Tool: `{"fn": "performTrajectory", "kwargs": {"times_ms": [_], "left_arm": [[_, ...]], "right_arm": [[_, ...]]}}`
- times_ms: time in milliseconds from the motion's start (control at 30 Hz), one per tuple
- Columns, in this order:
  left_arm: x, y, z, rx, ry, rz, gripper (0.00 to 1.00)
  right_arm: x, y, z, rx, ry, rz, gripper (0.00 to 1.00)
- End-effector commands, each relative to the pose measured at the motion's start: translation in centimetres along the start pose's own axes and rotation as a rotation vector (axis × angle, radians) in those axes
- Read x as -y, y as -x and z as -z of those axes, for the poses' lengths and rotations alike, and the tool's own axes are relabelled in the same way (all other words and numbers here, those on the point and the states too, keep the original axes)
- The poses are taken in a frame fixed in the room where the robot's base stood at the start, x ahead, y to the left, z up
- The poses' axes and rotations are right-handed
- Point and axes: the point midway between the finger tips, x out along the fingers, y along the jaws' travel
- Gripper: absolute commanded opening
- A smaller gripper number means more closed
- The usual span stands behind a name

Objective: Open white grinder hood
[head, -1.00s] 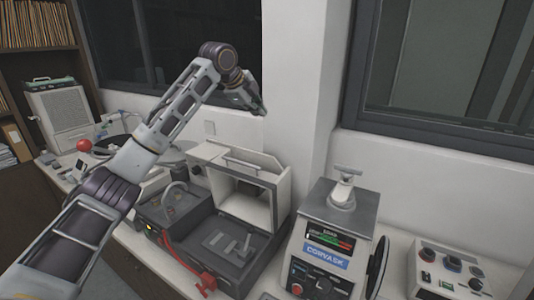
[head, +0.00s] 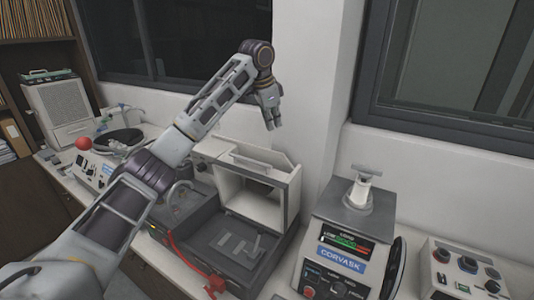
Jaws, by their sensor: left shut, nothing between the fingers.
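The white grinder hood (head: 285,170) is in the middle of the head view. It stands raised at the back of its dark grey base (head: 195,248), with its open side facing me and a bar handle (head: 250,162) along its upper edge. The bed of the base with its small grey clamp (head: 240,245) is uncovered. My left gripper (head: 275,125) is shut and empty. It shows above the hood in the picture, fingers pointing down, apart from the hood. My right gripper is not in view.
A mounting press with a blue label (head: 341,259) stands right of the grinder, with a control box (head: 460,272) farther right. A red lever (head: 214,285) sticks out at the grinder's front. A white wall column (head: 315,100) rises behind the hood.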

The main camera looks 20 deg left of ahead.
Motion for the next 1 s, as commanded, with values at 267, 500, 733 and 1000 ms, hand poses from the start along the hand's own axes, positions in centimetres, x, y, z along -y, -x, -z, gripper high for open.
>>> {"fn": "performTrajectory", "kwargs": {"times_ms": [267,500,733,1000], "left_arm": [[-0.5,0.0,-1.4,0.063,0.228,-0.016,0.00],[-0.8,0.1,-2.3,0.110,0.423,-0.016,0.00],[-1.0,0.2,-2.8,0.136,0.594,-0.008,0.00],[-1.0,0.2,-2.8,0.136,0.684,-0.001,0.00]], "right_arm": [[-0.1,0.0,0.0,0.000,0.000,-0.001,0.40],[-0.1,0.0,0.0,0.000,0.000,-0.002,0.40],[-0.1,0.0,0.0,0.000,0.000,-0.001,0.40],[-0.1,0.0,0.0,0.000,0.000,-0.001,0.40]]}}
